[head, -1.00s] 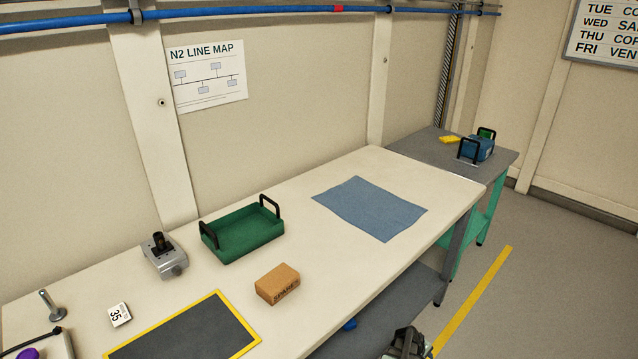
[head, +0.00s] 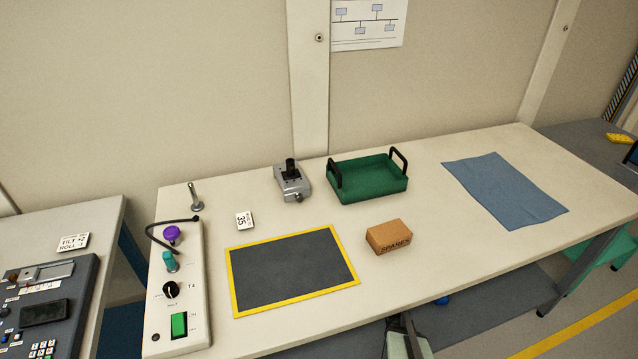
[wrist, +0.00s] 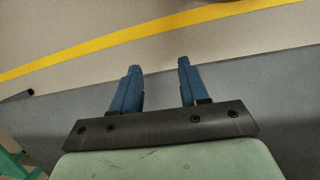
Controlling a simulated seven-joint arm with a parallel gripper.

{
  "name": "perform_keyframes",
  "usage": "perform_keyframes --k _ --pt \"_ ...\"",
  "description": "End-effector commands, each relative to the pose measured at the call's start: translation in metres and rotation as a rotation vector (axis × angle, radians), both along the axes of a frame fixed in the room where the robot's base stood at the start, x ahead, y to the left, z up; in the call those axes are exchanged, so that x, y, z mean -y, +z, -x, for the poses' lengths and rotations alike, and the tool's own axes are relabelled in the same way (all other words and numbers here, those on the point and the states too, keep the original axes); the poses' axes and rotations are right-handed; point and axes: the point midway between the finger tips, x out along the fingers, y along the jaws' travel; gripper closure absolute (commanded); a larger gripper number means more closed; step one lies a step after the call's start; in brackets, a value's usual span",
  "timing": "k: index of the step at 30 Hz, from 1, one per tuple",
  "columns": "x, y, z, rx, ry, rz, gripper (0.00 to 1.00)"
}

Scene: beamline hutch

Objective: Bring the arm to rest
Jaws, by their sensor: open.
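My gripper (wrist: 160,85) shows in the wrist view with its two blue fingers apart and nothing between them. Grey surface and floor with a yellow stripe lie beyond the fingertips. In the head view only a part of my arm (head: 408,338) shows, at the bottom edge in front of the bench. The long pale bench (head: 290,225) stands beyond my arm.
On the bench are a yellow-edged dark mat (head: 293,272), a SPARES box (head: 389,237), a green tray (head: 370,180), a grey device (head: 291,184), a blue cloth (head: 505,190) and a control panel (head: 180,290). A dark console (head: 45,310) stands at left.

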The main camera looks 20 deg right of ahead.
Motion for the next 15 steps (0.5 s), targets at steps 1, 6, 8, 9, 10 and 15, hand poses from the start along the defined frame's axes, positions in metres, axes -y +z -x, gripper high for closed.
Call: perform_keyframes --k 1,6,8,9,10,15 --pt "-0.018 0.001 0.001 -0.012 0.010 -0.013 0.56" --pt "-0.070 0.001 0.007 -0.060 0.013 -0.055 0.56" --pt "-0.088 0.002 0.010 -0.077 0.014 -0.069 0.56" --pt "-0.099 0.002 0.013 -0.091 0.016 -0.077 0.56" --pt "-0.108 0.003 0.015 -0.100 0.019 -0.083 0.56" --pt "-0.153 0.007 0.032 -0.161 0.025 -0.111 0.56"
